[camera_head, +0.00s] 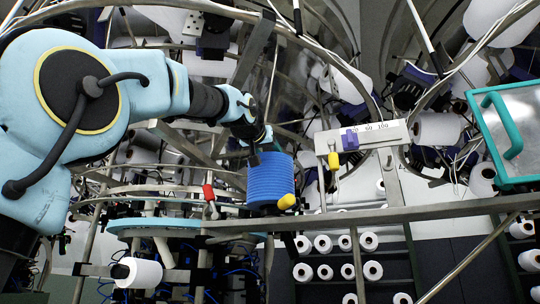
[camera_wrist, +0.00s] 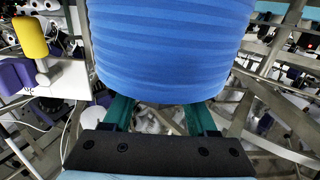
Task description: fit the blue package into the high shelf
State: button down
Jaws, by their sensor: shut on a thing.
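The blue package (camera_head: 270,183) is a ribbed blue cylinder, seen upright in the head view. My gripper (camera_head: 266,148) is above it and shut on its upper part. In the wrist view the blue package (camera_wrist: 170,50) fills the upper middle, with the two green fingers of my gripper (camera_wrist: 160,116) reaching to it. The fingertips are hidden behind the package. In the head view the package's lower end is just above a long metal rail (camera_head: 350,217); I cannot tell whether they touch. I cannot tell which structure is the high shelf.
A white panel with a purple block (camera_head: 349,139) and a yellow handle (camera_head: 333,161) is right of the package. A green-framed box (camera_head: 510,130) is at far right. White yarn cones (camera_head: 323,244) sit in a rack low behind the rail. Metal bars and hoops crowd the space.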

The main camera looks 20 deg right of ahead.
jog(key=shift+f, duration=0.2)
grip_release()
dwell(0.5)
dwell(0.3)
jog(key=b+v, duration=0.3)
jog(key=v, duration=0.5)
dwell(0.4)
jog(key=shift+a, duration=0.1)
dwell(0.9)
